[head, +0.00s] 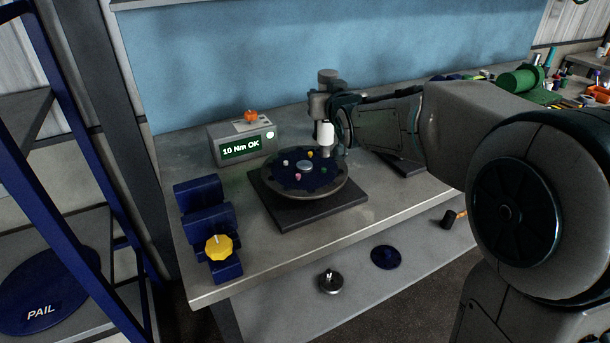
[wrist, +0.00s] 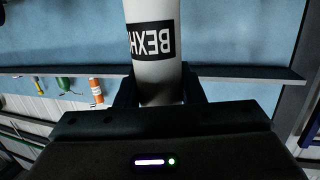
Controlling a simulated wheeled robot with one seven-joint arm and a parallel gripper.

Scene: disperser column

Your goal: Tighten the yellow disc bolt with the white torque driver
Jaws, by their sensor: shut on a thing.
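My gripper (head: 325,122) is shut on the white torque driver (head: 326,134) and holds it upright over the back right of the dark round disc (head: 283,188). In the wrist view the driver (wrist: 155,80) fills the space between my fingers, with a black label on its white body. The yellow bolt (head: 310,154) is at the disc's back edge, just left of the driver. The driver's lower tip is too small to make out, so I cannot tell whether it touches anything. White, pink and green bolts also show on the disc.
A blue rack (head: 205,215) holds a yellow-topped tool (head: 218,247) at front left. Bench space around the base plate is clear.

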